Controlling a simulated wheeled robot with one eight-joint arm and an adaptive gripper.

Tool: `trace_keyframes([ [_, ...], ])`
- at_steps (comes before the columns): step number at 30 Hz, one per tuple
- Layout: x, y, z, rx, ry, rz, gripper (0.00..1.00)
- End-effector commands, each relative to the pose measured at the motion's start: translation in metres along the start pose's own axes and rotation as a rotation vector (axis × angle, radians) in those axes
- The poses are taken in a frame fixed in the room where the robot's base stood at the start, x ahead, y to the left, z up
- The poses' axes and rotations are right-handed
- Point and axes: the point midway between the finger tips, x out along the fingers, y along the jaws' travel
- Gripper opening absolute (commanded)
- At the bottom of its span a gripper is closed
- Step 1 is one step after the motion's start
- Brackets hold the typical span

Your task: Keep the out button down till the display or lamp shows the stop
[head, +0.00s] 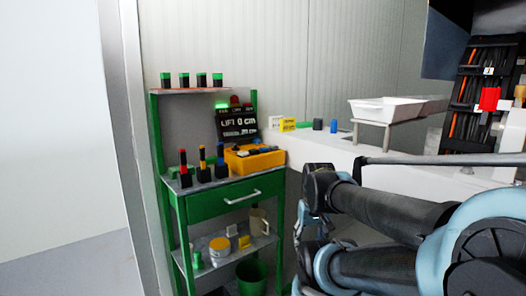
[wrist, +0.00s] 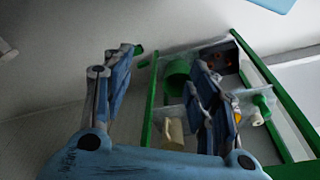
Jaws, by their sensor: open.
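The display (head: 237,125) is a black panel on the green bench, reading "LIFT 0 cm" with a smaller line below. A green lamp (head: 221,105) glows on its top edge. A red lamp (head: 235,100) beside it looks dimmer. A yellow-orange control box (head: 256,160) sits on the bench in front of the display, with dark and light pieces on top. I cannot tell which is the out button. My gripper (wrist: 160,68) is open and empty in the wrist view, its fingers wide apart above the bench's lower shelves. It touches no button there.
The green bench (head: 222,199) has a drawer with a handle. Several black holders with coloured tops (head: 203,163) stand left of the control box. A green bin (head: 252,275) is below. A white counter (head: 335,148) with a white tray (head: 387,109) lies to the right, behind my arm.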

Motion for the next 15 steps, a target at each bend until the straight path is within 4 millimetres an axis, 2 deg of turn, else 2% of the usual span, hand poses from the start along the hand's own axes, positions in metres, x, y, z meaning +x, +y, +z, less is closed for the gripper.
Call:
trace_keyframes([
  [8, 0.0000, 0.0000, 0.0000, 0.000, 0.000, 0.000, 0.53],
  [11, 0.0000, 0.0000, 0.0000, 0.000, 0.000, 0.000, 0.35],
  [15, 0.0000, 0.0000, 0.0000, 0.000, 0.000, 0.000, 0.03],
])
